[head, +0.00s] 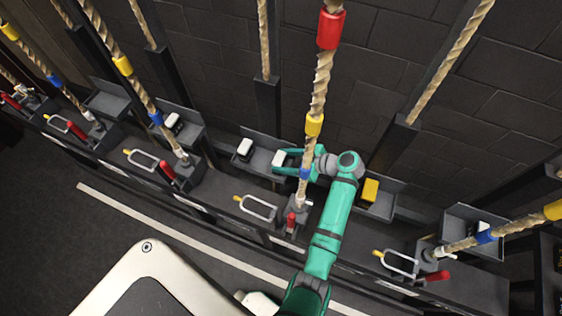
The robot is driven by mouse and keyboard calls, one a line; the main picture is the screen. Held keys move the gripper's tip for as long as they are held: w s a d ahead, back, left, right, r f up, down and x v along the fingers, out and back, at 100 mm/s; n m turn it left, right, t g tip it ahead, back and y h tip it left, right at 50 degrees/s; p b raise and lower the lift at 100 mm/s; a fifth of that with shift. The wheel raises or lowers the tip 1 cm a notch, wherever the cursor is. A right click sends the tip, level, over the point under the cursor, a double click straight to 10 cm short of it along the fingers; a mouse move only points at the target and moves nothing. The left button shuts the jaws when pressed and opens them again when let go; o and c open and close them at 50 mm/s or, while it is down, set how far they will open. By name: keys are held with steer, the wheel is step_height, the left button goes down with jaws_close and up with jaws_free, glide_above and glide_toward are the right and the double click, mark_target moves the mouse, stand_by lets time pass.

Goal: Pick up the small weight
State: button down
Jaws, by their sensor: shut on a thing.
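My gripper (281,160) is at the middle of the view, just behind the rope with red, yellow and blue bands. It is shut on a small white block (279,157), which fits the small weight. The block is between the two teal fingers, at or just above a grey tray; I cannot tell whether it touches the tray. Part of the gripper is hidden behind the rope.
A similar white block (244,147) lies to the left in the tray. A yellow block (370,190) is to the right of my arm. The thick rope (320,85) hangs in front of my gripper. Red levers (291,222) and metal loop handles (260,207) line the front ledge.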

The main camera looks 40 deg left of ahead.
step_height(320, 180, up, 18)
stand_by(0.6)
